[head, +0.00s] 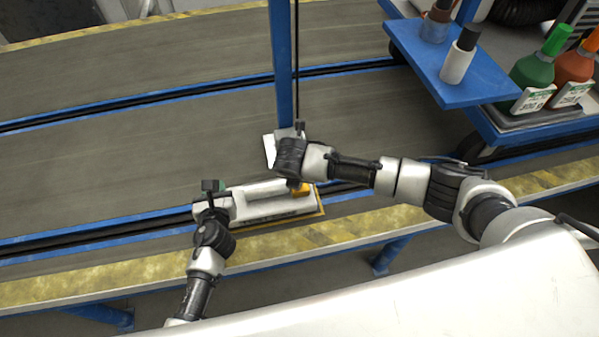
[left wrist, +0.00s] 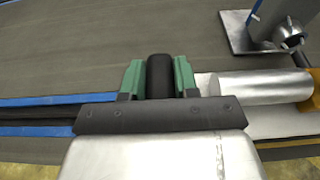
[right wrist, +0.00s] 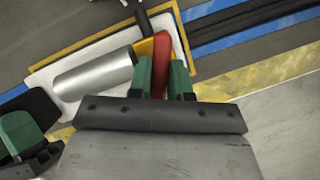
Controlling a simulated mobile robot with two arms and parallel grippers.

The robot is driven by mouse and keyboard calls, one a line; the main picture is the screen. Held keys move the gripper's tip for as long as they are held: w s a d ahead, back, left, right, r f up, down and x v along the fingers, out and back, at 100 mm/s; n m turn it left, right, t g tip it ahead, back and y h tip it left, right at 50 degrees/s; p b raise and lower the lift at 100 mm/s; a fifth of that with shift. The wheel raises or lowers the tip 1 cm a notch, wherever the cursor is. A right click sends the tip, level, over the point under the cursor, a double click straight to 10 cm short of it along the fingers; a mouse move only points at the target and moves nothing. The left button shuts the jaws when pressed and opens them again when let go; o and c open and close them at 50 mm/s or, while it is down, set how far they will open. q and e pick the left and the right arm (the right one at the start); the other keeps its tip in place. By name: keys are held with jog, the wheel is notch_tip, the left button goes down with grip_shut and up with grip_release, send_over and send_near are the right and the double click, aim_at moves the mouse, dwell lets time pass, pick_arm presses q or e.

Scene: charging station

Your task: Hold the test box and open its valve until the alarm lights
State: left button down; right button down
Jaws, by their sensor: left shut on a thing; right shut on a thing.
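The test box (head: 281,207) is a pale base with a yellow edge and a silver cylinder, lying at the conveyor's near edge. The cylinder (right wrist: 92,80) and yellow valve body (right wrist: 145,46) show in the right wrist view. My left gripper (left wrist: 158,78) is shut on a black end grip (left wrist: 160,70) at the cylinder's left end. My right gripper (right wrist: 166,75) is shut on the red valve lever (right wrist: 160,62), with a green finger on each side. In the head view, my right wrist hides most of the valve. I cannot make out a lit alarm.
A blue post (head: 281,60) stands on a metal foot plate (left wrist: 240,35) just behind the box. Blue shelves (head: 490,88) with bottles stand at the right. The grey conveyor belt (head: 120,170) is clear to the left.

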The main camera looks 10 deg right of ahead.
jog(key=m+h, duration=0.1)
jog(key=m, duration=0.2)
jog(key=m+g, duration=0.1)
jog(key=m, duration=0.2)
jog(key=shift+a+g+h, duration=0.15)
jog(key=shift+g+h, duration=0.15)
jog(key=shift+h, duration=0.1)
jog(key=m+g, duration=0.1)
jog(key=m, duration=0.2)
jog(key=m+g, duration=0.1)
jog(key=m, duration=0.2)
jog(key=shift+w+m+h, duration=0.15)
jog(key=shift+m+h, duration=0.15)
jog(key=shift+h, duration=0.1)
jog(key=c, duration=1)
grip_release()
jog(key=shift+c, duration=0.2)
jog(key=v, duration=1.2)
jog(key=shift+w, duration=0.25)
